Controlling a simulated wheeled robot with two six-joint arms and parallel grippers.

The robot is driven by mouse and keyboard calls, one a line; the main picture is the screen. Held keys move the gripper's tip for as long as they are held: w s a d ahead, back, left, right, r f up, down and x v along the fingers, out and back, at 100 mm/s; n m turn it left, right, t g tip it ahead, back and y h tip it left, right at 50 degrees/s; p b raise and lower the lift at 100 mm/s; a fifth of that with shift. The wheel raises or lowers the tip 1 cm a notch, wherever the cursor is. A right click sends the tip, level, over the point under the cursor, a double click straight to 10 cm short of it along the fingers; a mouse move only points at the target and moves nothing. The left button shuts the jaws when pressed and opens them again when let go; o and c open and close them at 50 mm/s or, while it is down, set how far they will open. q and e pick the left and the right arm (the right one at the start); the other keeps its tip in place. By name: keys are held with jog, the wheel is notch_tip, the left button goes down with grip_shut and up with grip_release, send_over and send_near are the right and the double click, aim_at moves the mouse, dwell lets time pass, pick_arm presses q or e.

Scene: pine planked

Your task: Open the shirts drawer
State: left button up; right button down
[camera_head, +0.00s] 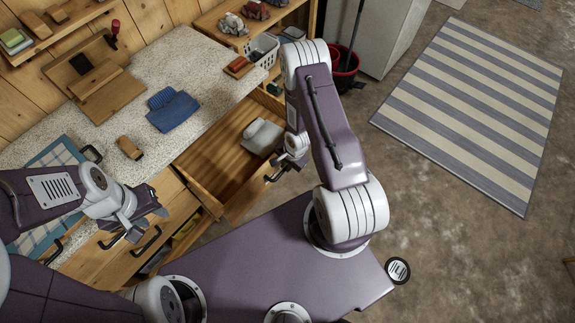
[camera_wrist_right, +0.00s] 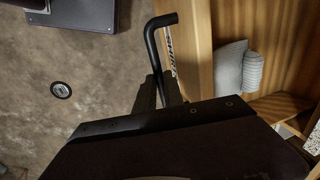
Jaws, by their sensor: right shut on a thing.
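The shirts drawer (camera_head: 215,165) is pulled well out from under the counter, with its wooden inside exposed. Folded grey cloth (camera_head: 262,137) lies in it, also visible in the right wrist view (camera_wrist_right: 230,68). Part of a label shows on the drawer front in the wrist view. My right gripper (camera_head: 280,172) is at the drawer front. In the wrist view its fingers (camera_wrist_right: 158,90) are closed around the black bar handle (camera_wrist_right: 152,45). My left gripper (camera_head: 155,208) hangs over the counter's front edge, left of the drawer; its jaw opening is unclear.
The speckled counter (camera_head: 185,55) carries a blue folded cloth (camera_head: 172,110), a brush (camera_head: 129,147) and wooden boards (camera_head: 105,95). Other drawer fronts with black handles (camera_head: 146,241) lie left. A red bucket (camera_head: 345,70) stands beyond my right arm. The floor with the striped rug (camera_head: 475,105) is clear.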

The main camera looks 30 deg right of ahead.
jog(key=shift+w, duration=0.1)
jog(key=c, duration=1.5)
grip_release()
jog(key=shift+o, duration=0.2)
notch_tip(320, 180, up, 9)
jog(key=s, duration=0.1)
jog(key=shift+s+d, duration=0.4)
